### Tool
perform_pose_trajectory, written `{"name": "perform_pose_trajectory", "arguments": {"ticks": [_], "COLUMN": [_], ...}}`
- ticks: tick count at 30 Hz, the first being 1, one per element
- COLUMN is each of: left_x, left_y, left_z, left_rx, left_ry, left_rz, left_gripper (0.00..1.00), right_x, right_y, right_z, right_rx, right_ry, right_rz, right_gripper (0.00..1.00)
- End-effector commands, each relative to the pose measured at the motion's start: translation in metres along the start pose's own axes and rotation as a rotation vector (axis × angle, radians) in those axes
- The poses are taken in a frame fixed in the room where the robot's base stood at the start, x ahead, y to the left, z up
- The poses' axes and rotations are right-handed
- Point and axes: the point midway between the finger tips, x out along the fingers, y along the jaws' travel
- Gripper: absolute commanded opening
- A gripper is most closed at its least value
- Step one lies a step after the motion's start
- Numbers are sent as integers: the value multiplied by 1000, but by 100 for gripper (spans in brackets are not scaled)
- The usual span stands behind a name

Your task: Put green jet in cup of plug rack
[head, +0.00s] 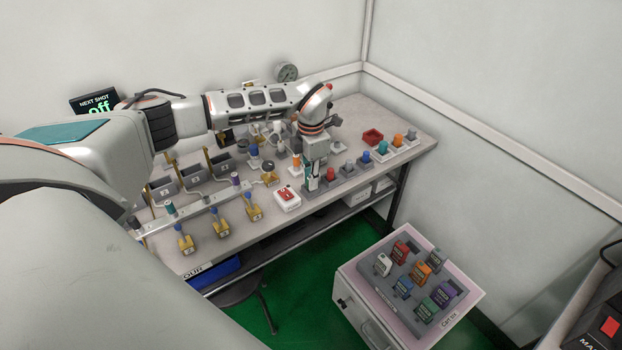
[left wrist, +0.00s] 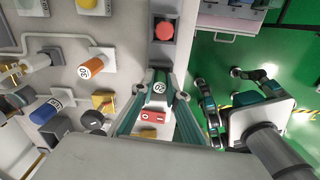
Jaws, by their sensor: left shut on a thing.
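My left gripper (head: 312,180) is low over the near end of the plug rack (head: 346,180), a grey row along the table's front edge. In the left wrist view its teal fingers (left wrist: 160,92) are shut on a slim piece with a white end numbered 60, taken as the green jet (left wrist: 158,88); its colour barely shows. The rack's red plug (left wrist: 164,30) is just beyond it. The fingers hide the rack spot below, so I cannot tell whether the jet is inside a cup. My right gripper (left wrist: 218,80) is open and empty over the green floor in the left wrist view.
A red-and-white switch box (head: 287,197) sits just left of the gripper. Blue jets on yellow stands (head: 220,222) and orange pieces (head: 296,161) crowd the table to the left. A cartridge cart (head: 352,285) stands apart at front right.

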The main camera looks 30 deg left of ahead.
Motion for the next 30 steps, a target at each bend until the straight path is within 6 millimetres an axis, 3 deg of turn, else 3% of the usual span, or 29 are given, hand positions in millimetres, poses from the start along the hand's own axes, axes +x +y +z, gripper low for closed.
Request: {"name": "perform_pose_trajectory", "arguments": {"ticks": [12,13,14,15,25,30], "left_x": [5,4,4,4,3,-16], "left_y": [0,0,0,0,0,1], "left_z": [1,1,1,1,1,2], "left_rx": [1,1,1,1,1,1], "left_ry": [-2,-2,-2,-2,-2,-5], "left_rz": [1,1,1,1,1,4], "left_gripper": [0,22,30,31,31,31], "right_x": [1,1,1,1,0,-1], "right_y": [-1,0,0,0,0,0], "right_z": [4,3,3,3,1,-2], "right_rx": [0,0,0,0,0,0], "right_ry": [-5,-5,-5,-5,-2,1], "right_rz": [-1,-1,-1,-1,-1,0], "right_gripper": [40,40,40,40,40,40]}}
